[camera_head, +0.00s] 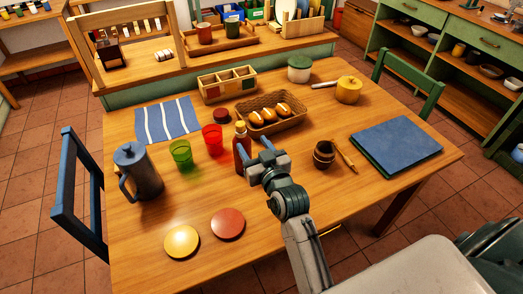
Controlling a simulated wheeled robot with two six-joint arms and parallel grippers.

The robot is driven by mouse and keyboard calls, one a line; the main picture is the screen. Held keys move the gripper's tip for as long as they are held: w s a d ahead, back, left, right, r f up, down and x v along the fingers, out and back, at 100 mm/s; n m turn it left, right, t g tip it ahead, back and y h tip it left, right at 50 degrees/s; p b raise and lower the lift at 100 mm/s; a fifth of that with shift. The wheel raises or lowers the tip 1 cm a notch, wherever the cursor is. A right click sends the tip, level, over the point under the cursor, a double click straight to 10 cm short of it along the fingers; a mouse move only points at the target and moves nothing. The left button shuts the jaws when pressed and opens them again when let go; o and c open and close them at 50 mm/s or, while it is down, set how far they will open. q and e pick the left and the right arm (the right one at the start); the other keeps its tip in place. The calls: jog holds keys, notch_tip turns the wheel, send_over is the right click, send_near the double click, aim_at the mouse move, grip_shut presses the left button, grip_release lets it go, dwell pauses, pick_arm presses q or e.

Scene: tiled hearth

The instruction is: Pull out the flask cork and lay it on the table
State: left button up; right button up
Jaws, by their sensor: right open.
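The flask (241,154) is a dark red bottle standing upright near the middle of the wooden table (310,195). Its tan cork (240,128) appears to sit in the neck at the top. My right gripper (254,150) is open just to the right of the flask, with its blue fingers pointing towards the back of the table and lower than the cork. It partly overlaps the flask in the picture, and I cannot tell whether they touch. The gripper holds nothing that I can see. My left gripper is out of view.
A red cup (213,140) and a green cup (181,155) stand left of the flask. A bread basket (290,122) is behind it. A blue jug (138,172) is at the left. Yellow (182,242) and red (228,224) discs lie in front.

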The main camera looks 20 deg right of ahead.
aim_at(240, 124)
jog(key=w+p, duration=0.2)
jog(key=w, duration=0.7)
jog(key=shift+w+a+f, duration=0.1)
jog(key=shift+w, duration=0.1)
jog(key=shift+w+f, duration=0.15)
jog(key=shift+w, duration=0.45)
grip_shut()
jog(key=shift+r+p, duration=0.4)
jog(key=shift+p, duration=0.2)
jog(key=shift+r+p, duration=0.95)
